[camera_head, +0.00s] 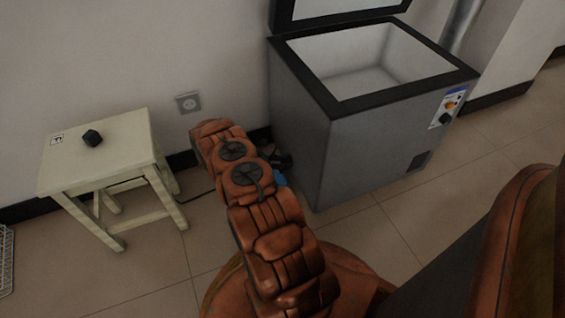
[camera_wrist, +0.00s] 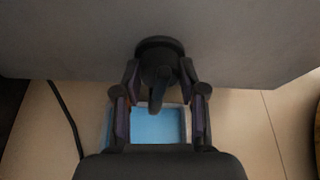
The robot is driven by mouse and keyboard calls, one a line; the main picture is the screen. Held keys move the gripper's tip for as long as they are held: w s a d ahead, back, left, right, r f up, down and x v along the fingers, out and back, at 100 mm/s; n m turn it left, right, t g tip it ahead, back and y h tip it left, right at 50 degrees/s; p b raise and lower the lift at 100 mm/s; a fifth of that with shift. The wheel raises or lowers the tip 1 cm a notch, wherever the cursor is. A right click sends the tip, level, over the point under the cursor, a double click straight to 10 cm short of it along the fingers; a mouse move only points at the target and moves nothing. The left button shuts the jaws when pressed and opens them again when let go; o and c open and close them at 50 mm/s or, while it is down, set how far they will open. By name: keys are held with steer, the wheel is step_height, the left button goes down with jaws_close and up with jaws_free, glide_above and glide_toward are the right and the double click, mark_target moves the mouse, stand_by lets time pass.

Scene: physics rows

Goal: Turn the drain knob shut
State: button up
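The dark drain knob (camera_wrist: 158,68) shows in the wrist view on the grey side of the chest freezer (camera_head: 325,150). It has a round base and a narrow grip that points down in the picture. My gripper (camera_wrist: 159,80) is open, with one finger on each side of the knob and gaps between the fingers and the narrow grip. In the head view my gripper (camera_head: 280,160) is mostly hidden behind my arm, close to the freezer's left side, and the knob cannot be made out.
A blue tray (camera_wrist: 160,125) lies on the floor below the knob. A dark cable (camera_wrist: 68,118) runs along the floor to its left. A white stool (camera_head: 120,135) with a small dark object (camera_head: 92,138) stands at the left. The freezer lid (camera_head: 335,10) is raised.

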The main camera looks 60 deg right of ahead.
steer(key=o, duration=0.5)
steer(key=shift+c, duration=0.2)
steer(key=shift+a, duration=0.1)
steer(key=v, duration=1.1)
steer(key=shift+w+a+r, duration=0.25)
